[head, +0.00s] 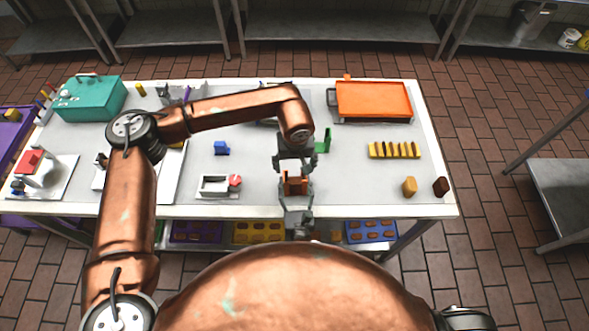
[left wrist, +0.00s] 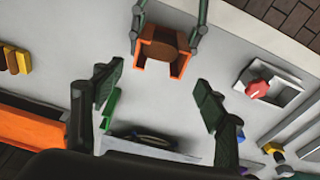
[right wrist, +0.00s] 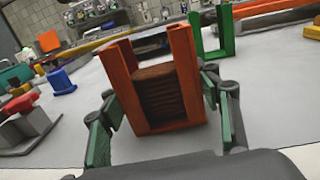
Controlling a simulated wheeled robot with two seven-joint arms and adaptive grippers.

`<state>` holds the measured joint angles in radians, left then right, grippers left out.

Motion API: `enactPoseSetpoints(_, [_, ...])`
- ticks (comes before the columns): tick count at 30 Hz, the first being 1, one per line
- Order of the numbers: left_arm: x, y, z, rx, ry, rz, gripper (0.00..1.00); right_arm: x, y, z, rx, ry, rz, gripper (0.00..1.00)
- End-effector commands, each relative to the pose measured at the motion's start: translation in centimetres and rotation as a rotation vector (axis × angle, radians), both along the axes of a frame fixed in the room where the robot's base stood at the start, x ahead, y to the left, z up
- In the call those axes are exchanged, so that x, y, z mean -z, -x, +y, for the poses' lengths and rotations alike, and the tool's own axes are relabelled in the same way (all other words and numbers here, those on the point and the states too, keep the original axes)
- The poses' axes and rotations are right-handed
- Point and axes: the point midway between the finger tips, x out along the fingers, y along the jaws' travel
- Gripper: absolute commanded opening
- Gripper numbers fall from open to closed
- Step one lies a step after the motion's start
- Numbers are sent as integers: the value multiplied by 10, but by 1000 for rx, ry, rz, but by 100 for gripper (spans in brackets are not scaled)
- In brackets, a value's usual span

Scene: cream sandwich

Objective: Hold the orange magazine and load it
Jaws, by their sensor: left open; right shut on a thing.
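The orange magazine (head: 295,185) is an upright, open-fronted holder near the table's front edge. In the right wrist view the magazine (right wrist: 140,120) holds a stack of brown round biscuits (right wrist: 157,92). My right gripper (right wrist: 162,105) is shut on the magazine, one finger on each side. In the left wrist view the magazine (left wrist: 163,70) shows a brown biscuit (left wrist: 162,50) from above. My left gripper (left wrist: 160,95) is open and empty, with its fingers spread. In the head view my left gripper (head: 294,165) hangs just behind and above the magazine.
A green bracket (head: 325,141) stands just behind the magazine. A white fixture with a red knob (head: 235,181) is to its left. A teal box (head: 90,98) is far left.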

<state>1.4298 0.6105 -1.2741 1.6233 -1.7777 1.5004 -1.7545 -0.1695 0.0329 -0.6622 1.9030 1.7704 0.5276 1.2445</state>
Motion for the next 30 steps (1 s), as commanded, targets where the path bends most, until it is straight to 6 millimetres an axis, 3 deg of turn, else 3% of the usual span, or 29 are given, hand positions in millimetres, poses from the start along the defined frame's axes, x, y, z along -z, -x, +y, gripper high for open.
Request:
enactPoseSetpoints(6, [-46,6,0,1,1,-3,67,1,0,0,0,0,1,29])
enactPoseSetpoints(12, [-71,11,-1,1,0,0,67,1,0,0,0,0,1,29])
enactPoseSetpoints(27, [-77,12,-1,1,0,1,67,1,0,0,0,0,1,29])
enactPoseSetpoints(28, [-77,12,-1,1,0,1,67,1,0,0,0,0,1,59])
enactPoseSetpoints(30, [-77,12,-1,1,0,1,67,1,0,0,0,0,1,64])
